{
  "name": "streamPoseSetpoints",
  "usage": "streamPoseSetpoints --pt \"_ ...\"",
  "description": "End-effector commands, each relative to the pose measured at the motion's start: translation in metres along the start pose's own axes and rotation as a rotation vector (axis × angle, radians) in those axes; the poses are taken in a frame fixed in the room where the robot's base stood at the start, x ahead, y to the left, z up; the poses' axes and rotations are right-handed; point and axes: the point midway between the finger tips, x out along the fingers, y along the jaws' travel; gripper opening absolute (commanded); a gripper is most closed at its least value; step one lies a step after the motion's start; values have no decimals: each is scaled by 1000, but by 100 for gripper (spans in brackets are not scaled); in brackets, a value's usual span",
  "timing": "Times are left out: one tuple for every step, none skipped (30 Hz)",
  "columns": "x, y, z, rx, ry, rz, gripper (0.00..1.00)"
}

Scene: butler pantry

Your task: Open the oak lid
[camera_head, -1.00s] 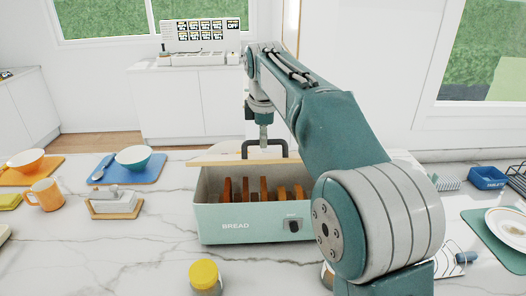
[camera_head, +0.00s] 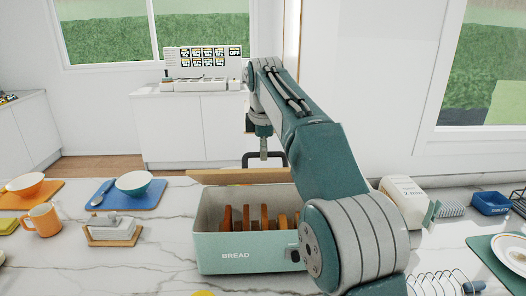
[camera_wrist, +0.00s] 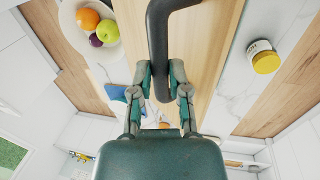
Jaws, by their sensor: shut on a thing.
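The oak lid (camera_head: 225,177) shows as a thin wooden strip along the back rim of the pale green bread box (camera_head: 218,255). The box is open at the top, with several brown slices (camera_head: 246,217) inside. A dark bar handle (camera_head: 247,159) rises behind the lid's edge. In the wrist view the handle (camera_wrist: 157,35) stands out from the lid's wooden face (camera_wrist: 205,45). My gripper (camera_wrist: 160,75) has its fingers on both sides of the handle and is shut on it. In the head view my gripper (camera_head: 263,154) is small and its fingertips are partly unclear.
A butter dish (camera_head: 112,230), an orange mug (camera_head: 44,219) and bowls (camera_head: 133,183) stand left of the box. Marble in front of the box is mostly clear.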

Motion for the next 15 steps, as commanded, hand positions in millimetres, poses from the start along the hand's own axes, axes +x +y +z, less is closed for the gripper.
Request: streamPoseSetpoints --pt "3 1 0 0 -1 -2 0" --pt "3 1 0 0 -1 -2 31" --pt "3 1 0 0 -1 -2 49" --pt "3 1 0 0 -1 -2 57" --pt "3 1 0 0 -1 -2 57" --pt "2 1 0 0 -1 -2 57" --pt "2 0 0 0 -1 -2 57" --pt "2 0 0 0 -1 -2 57" --pt "2 0 0 0 -1 -2 57" --pt "2 0 0 0 -1 -1 57" --pt "2 0 0 0 -1 -1 57" --pt "1 0 0 0 0 -1 57" --pt "0 0 0 0 0 -1 57" --pt "0 0 0 0 0 0 57" --pt "-2 0 0 0 0 0 57"
